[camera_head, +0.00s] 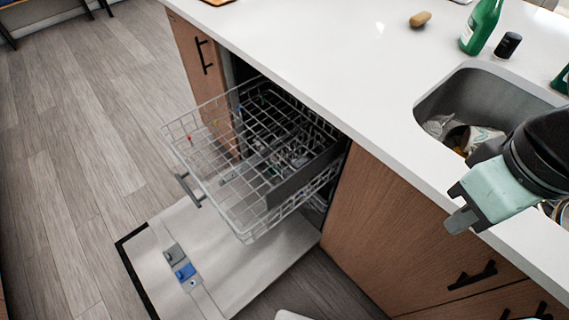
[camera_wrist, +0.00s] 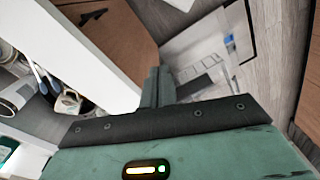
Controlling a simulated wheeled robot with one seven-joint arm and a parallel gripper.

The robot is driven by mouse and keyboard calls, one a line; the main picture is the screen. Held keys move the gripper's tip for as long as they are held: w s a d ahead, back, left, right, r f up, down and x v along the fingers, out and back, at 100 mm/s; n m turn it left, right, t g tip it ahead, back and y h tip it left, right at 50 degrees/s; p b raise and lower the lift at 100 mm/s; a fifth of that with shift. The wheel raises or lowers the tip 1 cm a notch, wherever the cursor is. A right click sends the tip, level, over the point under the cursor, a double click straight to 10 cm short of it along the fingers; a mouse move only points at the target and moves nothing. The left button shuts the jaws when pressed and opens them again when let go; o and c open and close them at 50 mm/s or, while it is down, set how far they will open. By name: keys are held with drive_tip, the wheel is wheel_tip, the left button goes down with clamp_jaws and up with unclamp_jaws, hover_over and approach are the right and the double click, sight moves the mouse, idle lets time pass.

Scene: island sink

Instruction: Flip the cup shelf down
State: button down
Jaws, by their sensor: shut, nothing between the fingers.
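The dishwasher's upper rack (camera_head: 222,178), a wire basket, is pulled out over the lowered door (camera_head: 225,265). The cup shelf (camera_head: 305,175) is a dark grey panel along the right side of this rack. It looks raised, but its exact tilt is hard to tell. My gripper (camera_head: 460,220) is shut and empty. It is over the counter's front edge near the sink, to the right of the rack and apart from it. In the wrist view my gripper's fingers (camera_wrist: 157,86) are together, and the lowered door shows beyond them.
The white counter (camera_head: 330,75) runs between the dishwasher and the sink (camera_head: 465,92), which holds dishes. The space above the rack is free.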

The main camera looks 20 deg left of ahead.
drive_tip(key=w+a+f+m+t+y+b, duration=0.2)
drive_tip(key=w+a+f+m+b, duration=0.4)
drive_tip(key=f, duration=0.3)
drive_tip(key=w+a+f+m+t+y+b, duration=0.2)
drive_tip(key=w+a+f+m+y+b, duration=0.3)
drive_tip(key=f, duration=0.4)
drive_tip(key=w+a+m+b, duration=0.1)
drive_tip(key=m+b, duration=0.1)
drive_tip(key=shift+w+m+t+y, duration=0.3)
drive_tip(key=shift+w+m+t, duration=0.1)
drive_tip(key=shift+f, duration=0.15)
